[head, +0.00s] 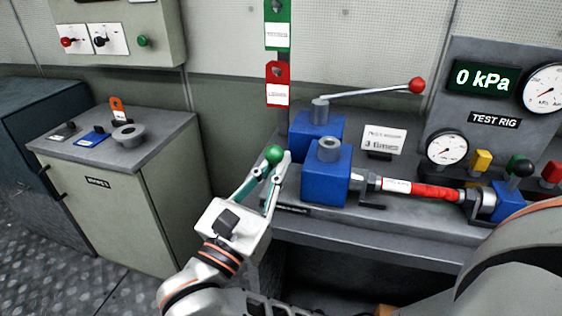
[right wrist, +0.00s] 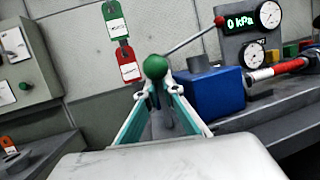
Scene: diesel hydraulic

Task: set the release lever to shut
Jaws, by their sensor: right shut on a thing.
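A lever with a green ball knob (head: 273,155), which looks like the release lever, stands at the left end of the test bench beside the blue blocks. My right gripper (head: 268,170) is around it, its fingers closed on the lever just below the knob. In the right wrist view the green knob (right wrist: 155,67) sticks up between the fingertips of the gripper (right wrist: 158,92). The lever's lower part and pivot are mostly hidden by the gripper. My left gripper is not in view.
Blue blocks (head: 327,175) stand right of the gripper, with a red-knobbed handle (head: 375,91) above. A red hose (head: 435,192) runs right to a coupling. The display (head: 483,79) reads 0 kPa. A grey cabinet (head: 130,190) stands left, with floor between.

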